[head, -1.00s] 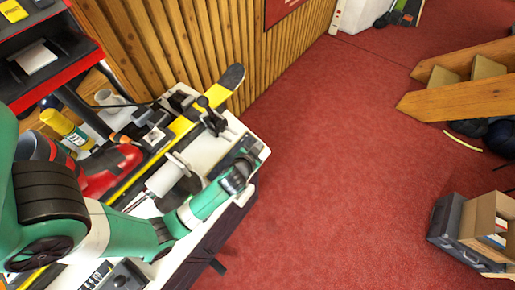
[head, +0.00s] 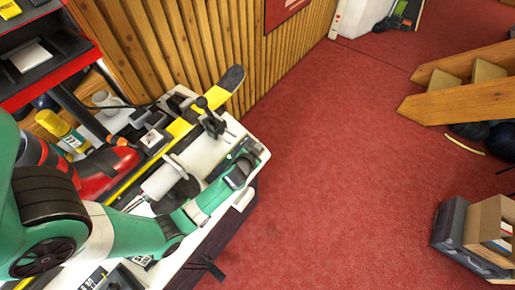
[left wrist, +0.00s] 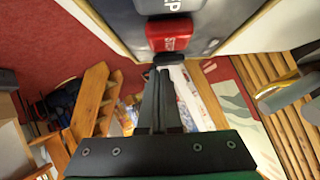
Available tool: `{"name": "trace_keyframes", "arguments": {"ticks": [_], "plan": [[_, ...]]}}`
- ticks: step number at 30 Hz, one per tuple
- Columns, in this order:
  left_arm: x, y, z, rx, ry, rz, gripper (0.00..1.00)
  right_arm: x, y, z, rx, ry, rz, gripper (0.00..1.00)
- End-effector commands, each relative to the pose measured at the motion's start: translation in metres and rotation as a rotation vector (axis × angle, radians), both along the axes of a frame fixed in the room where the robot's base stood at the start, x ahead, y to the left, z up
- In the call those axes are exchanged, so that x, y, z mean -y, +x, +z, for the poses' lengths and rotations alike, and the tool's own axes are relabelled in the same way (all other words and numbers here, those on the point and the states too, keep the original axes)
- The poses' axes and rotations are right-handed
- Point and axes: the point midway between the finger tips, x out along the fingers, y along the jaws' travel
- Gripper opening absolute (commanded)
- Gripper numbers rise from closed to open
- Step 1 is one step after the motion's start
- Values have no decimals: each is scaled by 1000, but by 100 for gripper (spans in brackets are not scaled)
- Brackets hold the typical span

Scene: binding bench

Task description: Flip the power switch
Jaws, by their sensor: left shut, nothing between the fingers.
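My left gripper (head: 240,171) is at the right end of the white bench, at a grey panel (head: 249,149) that it partly covers. In the left wrist view the left gripper (left wrist: 166,75) is shut and empty. Its tips point at a small black part (left wrist: 168,58) at the panel's edge; I cannot tell if they touch it. Just beyond is a red block with white lettering (left wrist: 168,36), and a grey lettered block (left wrist: 168,5) past it. I cannot tell which part is the power switch or how it is set. My right gripper is not in view.
A ski with yellow parts (head: 180,127) lies along the bench behind my arm. A white roller (head: 163,181) and a red boot (head: 105,170) are close to the arm.

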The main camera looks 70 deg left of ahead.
Motion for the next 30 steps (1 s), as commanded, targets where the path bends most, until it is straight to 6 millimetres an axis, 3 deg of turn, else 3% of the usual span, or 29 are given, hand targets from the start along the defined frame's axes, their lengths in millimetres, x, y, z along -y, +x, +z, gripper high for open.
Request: {"name": "trace_keyframes", "arguments": {"ticks": [24, 30], "plan": [[8, -15, -1, -4, 0, 0, 0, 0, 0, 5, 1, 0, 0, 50], [10, -11, 16, 0, 0, -2, 0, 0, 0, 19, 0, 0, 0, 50]]}}
